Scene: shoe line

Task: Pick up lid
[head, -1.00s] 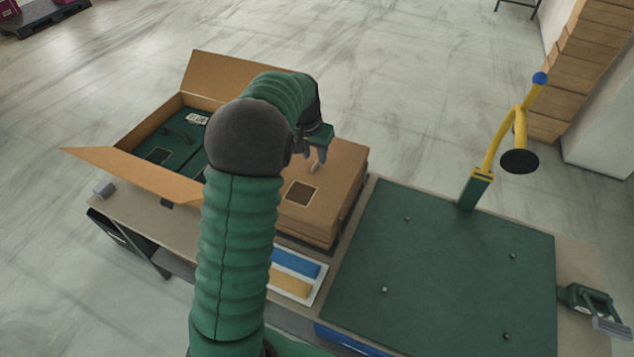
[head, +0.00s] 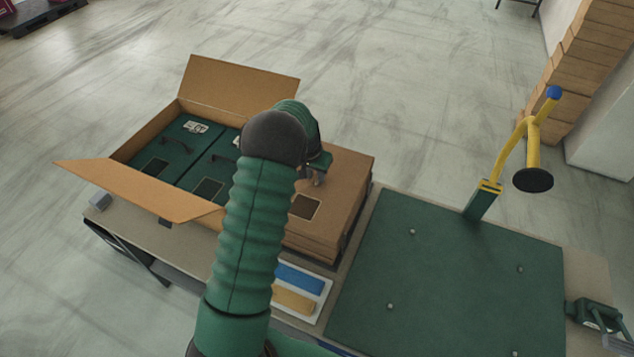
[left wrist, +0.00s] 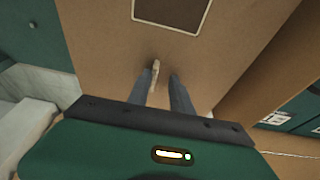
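The brown cardboard lid (head: 342,180), with a dark square window, is on top of a flat stack right of the open carton. In the left wrist view the lid (left wrist: 105,45) fills most of the picture, with its window at the top. A small pale tab (left wrist: 155,76) stands up from it. My left gripper (head: 314,180) is low over the lid. In the left wrist view the left gripper (left wrist: 161,74) is open, the tab between its fingers and close to the left one. I cannot tell whether they touch. My right gripper is not in view.
The open carton (head: 182,205) holds green boxes with handles. A tray (head: 320,297) with blue and yellow blocks lies in front. A green mat (head: 440,285) with several pegs and a yellow post (head: 534,140) stand at right. A green device (head: 597,316) sits at the right edge.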

